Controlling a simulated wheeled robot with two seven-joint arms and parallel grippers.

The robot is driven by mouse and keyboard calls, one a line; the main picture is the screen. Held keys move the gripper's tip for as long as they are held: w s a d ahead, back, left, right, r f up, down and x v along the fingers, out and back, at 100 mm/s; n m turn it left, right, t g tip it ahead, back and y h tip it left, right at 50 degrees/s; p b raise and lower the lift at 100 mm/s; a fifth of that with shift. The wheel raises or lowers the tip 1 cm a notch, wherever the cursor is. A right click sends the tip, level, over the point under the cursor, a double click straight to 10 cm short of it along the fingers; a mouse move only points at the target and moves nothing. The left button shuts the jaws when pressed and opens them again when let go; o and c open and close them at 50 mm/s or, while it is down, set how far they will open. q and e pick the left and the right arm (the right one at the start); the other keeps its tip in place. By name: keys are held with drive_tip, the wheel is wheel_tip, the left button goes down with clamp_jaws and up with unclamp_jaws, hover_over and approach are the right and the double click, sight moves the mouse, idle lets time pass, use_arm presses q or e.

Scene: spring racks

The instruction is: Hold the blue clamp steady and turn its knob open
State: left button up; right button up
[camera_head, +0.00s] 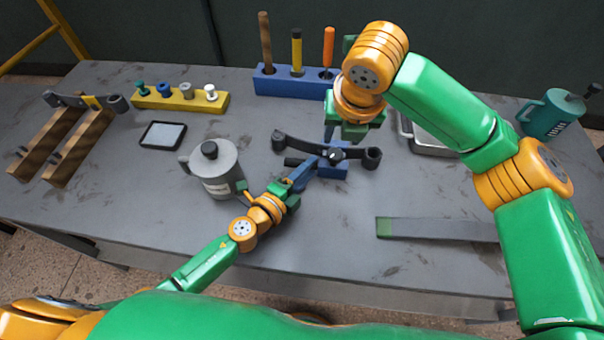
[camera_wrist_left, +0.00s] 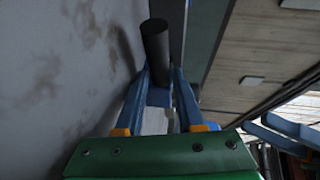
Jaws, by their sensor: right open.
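The blue clamp (camera_head: 333,173) lies at the middle of the table with a dark curved bar (camera_head: 300,147) across it and a small knob (camera_head: 335,155) on top. A black handle (camera_head: 294,162) sticks out to its left. My left gripper (camera_head: 310,168) reaches it from the lower left. In the left wrist view its blue fingers close on both sides of the black handle (camera_wrist_left: 158,50). My right gripper (camera_head: 347,134) is open and points down just above and behind the knob. Its fingertips are partly hidden by its own body, and I see no contact with the knob.
A grey canister (camera_head: 215,170) stands close left of my left gripper. A blue tool block (camera_head: 285,84) and a yellow peg rack (camera_head: 180,101) stand at the back. A metal tray (camera_head: 432,143) is right of the clamp. A grey bar (camera_head: 440,229) lies at front right.

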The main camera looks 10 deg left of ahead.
use_arm(q)
clamp_jaws()
idle(1.3)
